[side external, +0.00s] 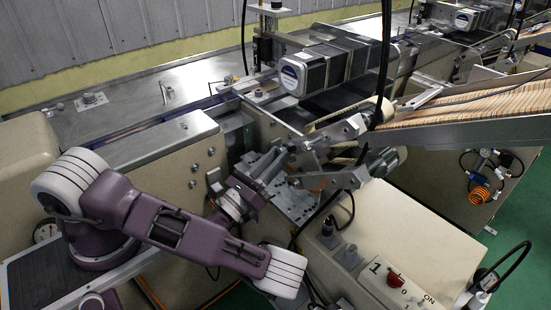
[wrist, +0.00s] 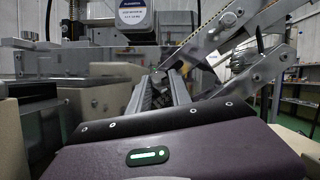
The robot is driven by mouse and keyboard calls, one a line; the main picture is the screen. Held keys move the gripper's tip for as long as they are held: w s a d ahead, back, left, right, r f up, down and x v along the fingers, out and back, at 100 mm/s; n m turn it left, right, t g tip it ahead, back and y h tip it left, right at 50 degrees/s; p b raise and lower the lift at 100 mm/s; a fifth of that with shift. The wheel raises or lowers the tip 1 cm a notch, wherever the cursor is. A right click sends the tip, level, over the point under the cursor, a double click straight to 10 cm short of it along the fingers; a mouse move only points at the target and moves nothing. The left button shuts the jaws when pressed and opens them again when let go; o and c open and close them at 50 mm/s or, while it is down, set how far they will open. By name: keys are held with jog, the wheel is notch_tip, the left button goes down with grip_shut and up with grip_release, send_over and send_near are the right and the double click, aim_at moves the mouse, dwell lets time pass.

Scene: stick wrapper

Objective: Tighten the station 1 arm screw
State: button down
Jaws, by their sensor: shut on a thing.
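My gripper (side external: 280,160) reaches in from the left to the metal arm linkage in the middle of the machine. In the wrist view its two grey ribbed fingers (wrist: 160,84) run forward, with their tips close together on a small dark part, which I take to be the station 1 arm screw (wrist: 173,68). The fingers hide most of it, so its thread and how deep it sits cannot be seen. The linkage has an upper metal arm (side external: 341,131) and a lower one (side external: 347,178); both also show at right in the wrist view.
A boxy motor (side external: 318,69) sits above and behind the fingertips. A feed chute of wooden sticks (side external: 480,103) comes in from the right. A control box with a red switch (side external: 394,279) stands at front right. A black cable (side external: 385,50) hangs beside the linkage.

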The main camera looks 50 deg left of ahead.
jog(key=shift+a+m+h, duration=0.1)
jog(key=shift+m+h, duration=1)
jog(key=shift+m, duration=0.9)
jog(key=shift+a+m+h, duration=0.1)
jog(key=shift+m+h, duration=1)
jog(key=shift+m, duration=0.9)
jog(key=c, duration=1.2)
grip_release()
notch_tip(320, 180, up, 10)
jog(key=shift+r, duration=0.1)
